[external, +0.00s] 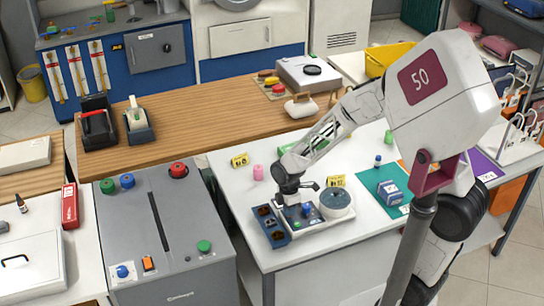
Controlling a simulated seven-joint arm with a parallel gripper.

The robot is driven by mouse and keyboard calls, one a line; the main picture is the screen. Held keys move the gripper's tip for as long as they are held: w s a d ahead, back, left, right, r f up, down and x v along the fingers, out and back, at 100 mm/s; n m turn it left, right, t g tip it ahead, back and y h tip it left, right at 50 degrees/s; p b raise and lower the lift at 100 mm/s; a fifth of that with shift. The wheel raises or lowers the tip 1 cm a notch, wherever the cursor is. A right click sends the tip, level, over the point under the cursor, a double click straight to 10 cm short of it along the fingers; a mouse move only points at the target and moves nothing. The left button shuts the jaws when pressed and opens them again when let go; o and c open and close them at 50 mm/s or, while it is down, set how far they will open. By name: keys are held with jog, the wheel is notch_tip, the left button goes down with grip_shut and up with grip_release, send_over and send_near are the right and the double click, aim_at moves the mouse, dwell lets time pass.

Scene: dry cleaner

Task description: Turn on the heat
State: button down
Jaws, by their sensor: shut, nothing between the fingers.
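A small light-coloured device (318,224) with a dark control panel stands on the white table, carrying a blue knob (307,208). A round grey-blue pot (336,203) sits at its right end. My gripper (298,196) points down just above the panel, shut with nothing seen in it. It covers part of the panel. I cannot tell whether the fingertips touch a control. Which control is for heat, and its setting, are too small to tell.
A blue holder (271,227) with dark openings stands left of the device. Yellow number tags (240,160), a pink spool (258,172) and a blue box (389,192) on a green mat are nearby. A grey console (182,275) with coloured buttons stands left of the table.

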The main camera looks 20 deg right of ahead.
jog(key=shift+f, duration=0.1)
jog(key=shift+s+f, duration=0.1)
jog(key=shift+f, duration=0.05)
dwell(0.4)
jog(key=shift+w+r, duration=0.3)
jog(key=shift+w, duration=0.5)
jog(key=shift+r, duration=0.15)
notch_tip(320, 180, up, 14)
jog(key=w, duration=0.1)
jog(key=shift+w+f, duration=0.2)
jog(key=shift+w, duration=0.15)
jog(key=shift+s, duration=0.15)
dwell(0.5)
